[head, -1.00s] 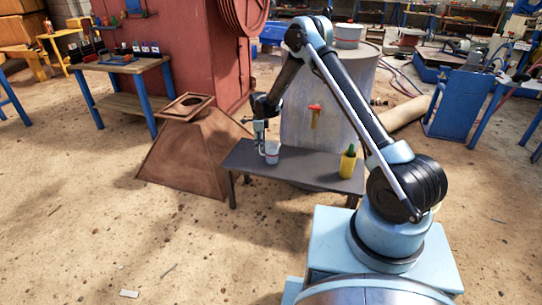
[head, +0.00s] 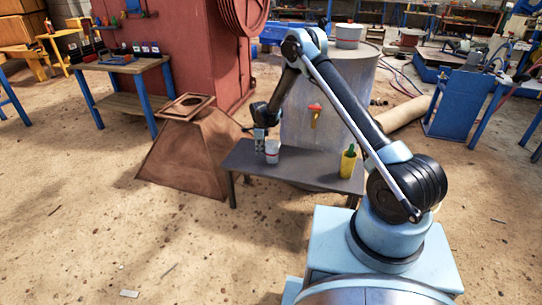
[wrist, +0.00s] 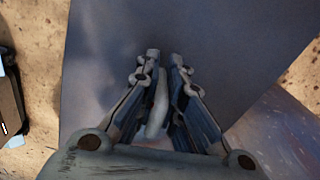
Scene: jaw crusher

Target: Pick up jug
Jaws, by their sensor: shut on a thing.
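The jug (head: 272,152), a small pale vessel, stands upright at the left part of the dark table (head: 300,170) in the head view. My gripper (head: 260,148) is at its left side, pointing down. In the wrist view my gripper (wrist: 165,65) has its two fingers close together around a narrow whitish part of the jug (wrist: 157,108), seemingly its handle. The rest of the jug cannot be made out there. I cannot tell whether its base is off the table.
A yellow container with a green top (head: 347,162) stands at the table's right end. A large metal drum with a red tap (head: 315,112) is behind the table. A rusty hopper (head: 187,150) is close on the left. The table between jug and container is clear.

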